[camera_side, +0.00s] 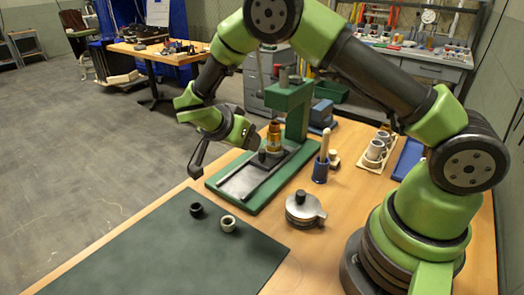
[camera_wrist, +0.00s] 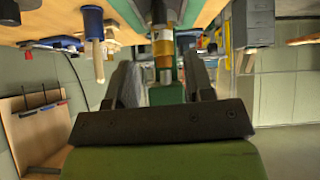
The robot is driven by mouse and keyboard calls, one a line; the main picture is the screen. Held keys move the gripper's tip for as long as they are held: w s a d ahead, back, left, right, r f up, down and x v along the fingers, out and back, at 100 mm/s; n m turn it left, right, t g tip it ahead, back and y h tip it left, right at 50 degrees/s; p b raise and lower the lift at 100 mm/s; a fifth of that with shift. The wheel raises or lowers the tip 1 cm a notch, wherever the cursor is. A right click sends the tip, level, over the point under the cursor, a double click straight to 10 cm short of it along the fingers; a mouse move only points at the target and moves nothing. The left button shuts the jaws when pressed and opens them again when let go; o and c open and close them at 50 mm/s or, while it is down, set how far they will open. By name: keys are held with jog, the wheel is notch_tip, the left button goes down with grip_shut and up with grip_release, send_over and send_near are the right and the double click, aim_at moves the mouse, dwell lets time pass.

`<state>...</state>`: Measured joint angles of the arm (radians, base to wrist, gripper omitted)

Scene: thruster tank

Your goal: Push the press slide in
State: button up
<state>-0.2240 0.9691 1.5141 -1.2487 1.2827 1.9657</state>
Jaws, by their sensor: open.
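The green press (camera_side: 292,105) stands on the wooden table, with two dark rails on its green base. The press slide (camera_side: 272,156) sits between the rails at the column end, with a dark upright knob (camera_side: 262,156) at its front. A brass-coloured cylinder (camera_side: 274,137) stands upright over the slide, below the press head. My gripper (camera_side: 197,168) is open and empty, above and off the front-left end of the rails. In the wrist view, the cylinder (camera_wrist: 163,48) shows beyond and between my open fingers (camera_wrist: 162,78). The slide's exact edges are hard to make out.
A dark green mat (camera_side: 190,250) with a black ring (camera_side: 197,210) and a pale ring (camera_side: 228,223) lies in front. A lidded metal pot (camera_side: 304,208) and a blue holder with a wooden handle (camera_side: 321,169) stand right of the press.

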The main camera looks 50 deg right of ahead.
aim_at(261, 151)
jog(key=shift+m, duration=0.5)
jog(key=x, duration=1)
